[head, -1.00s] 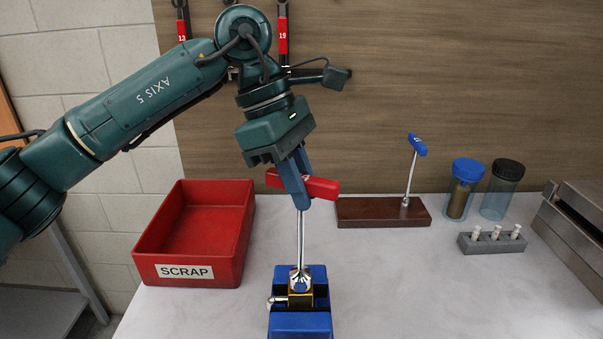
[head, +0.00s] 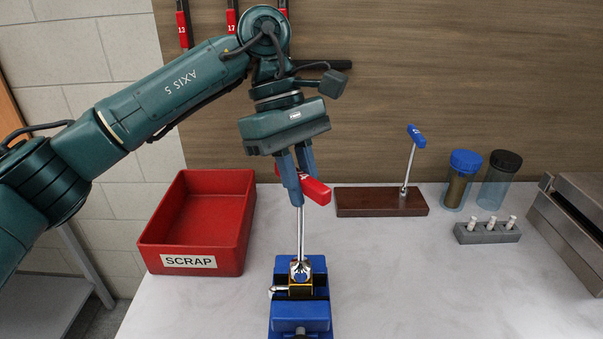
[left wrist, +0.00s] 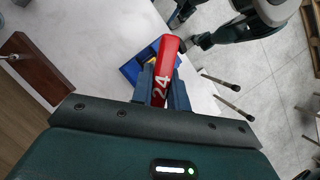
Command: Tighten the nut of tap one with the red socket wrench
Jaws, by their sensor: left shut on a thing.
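My left gripper (head: 299,190) is shut on the red T-handle of the socket wrench (head: 316,191). The tap is held in a blue vise (head: 314,263). The nut is hidden by the socket. My right gripper is not in view.
A red SCRAP bin (head: 196,262) stands to the left. At the back right, a blue-handled wrench (head: 410,160) stands in a wooden block (head: 360,202). Two jars and a grey holder (head: 487,236) stand farther right. The bench between is clear.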

